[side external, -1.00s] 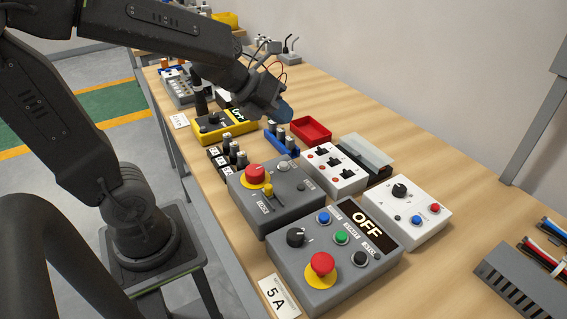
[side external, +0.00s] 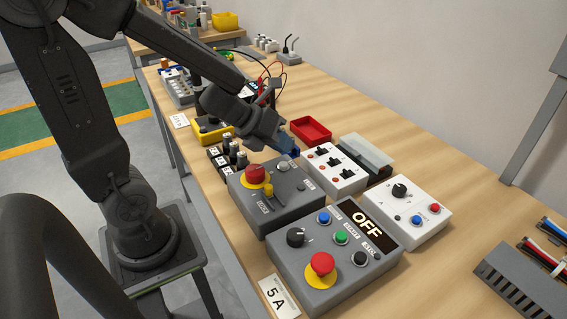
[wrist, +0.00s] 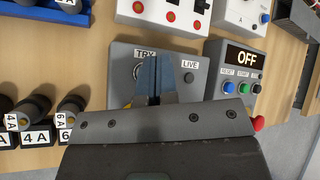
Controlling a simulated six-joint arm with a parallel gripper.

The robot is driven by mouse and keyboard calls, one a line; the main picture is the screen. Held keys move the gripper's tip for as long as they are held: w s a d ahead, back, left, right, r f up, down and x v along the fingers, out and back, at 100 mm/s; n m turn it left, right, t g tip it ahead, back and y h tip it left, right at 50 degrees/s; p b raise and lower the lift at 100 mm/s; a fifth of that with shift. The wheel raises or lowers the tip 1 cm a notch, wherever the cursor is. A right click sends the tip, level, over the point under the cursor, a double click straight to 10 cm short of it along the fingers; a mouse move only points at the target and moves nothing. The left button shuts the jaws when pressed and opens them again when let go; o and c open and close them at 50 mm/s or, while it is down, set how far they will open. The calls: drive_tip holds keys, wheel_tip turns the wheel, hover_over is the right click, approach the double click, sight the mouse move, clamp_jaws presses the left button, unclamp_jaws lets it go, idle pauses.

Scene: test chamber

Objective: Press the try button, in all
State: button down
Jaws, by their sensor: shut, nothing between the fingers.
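The grey control box (side external: 262,207) carries a red mushroom button on a yellow base (side external: 256,175), a yellow lever (side external: 267,191), a pale try button (side external: 283,166) and a small dark button (side external: 301,186). In the wrist view the label TRY stands above the pale button (wrist: 138,71), which my fingers partly cover; the small dark button (wrist: 189,77) is marked LIVE. My gripper (side external: 291,152) is shut and empty, its blue fingertips just above the try button in the side view. The fingertips (wrist: 157,58) appear slightly right of that button in the wrist view. I cannot tell whether they touch it.
Nearby stands a grey panel (side external: 345,277) with an OFF display and several buttons. A white box with black switches (side external: 326,180), another white box with a knob (side external: 421,227) and a red tray (side external: 311,130) stand close by. Black cylindrical parts (side external: 226,150) stand left of the box.

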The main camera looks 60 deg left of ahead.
sight(282, 163)
drive_tip(key=shift+f, duration=0.7)
drive_tip(key=shift+f, duration=0.1)
idle(1.5)
drive_tip(key=shift+f, duration=0.3)
drive_tip(key=shift+f, duration=0.55)
idle(0.6)
drive_tip(key=shift+r, duration=0.95)
drive_tip(key=shift+r, duration=0.15)
drive_tip(key=shift+r, duration=2.35)
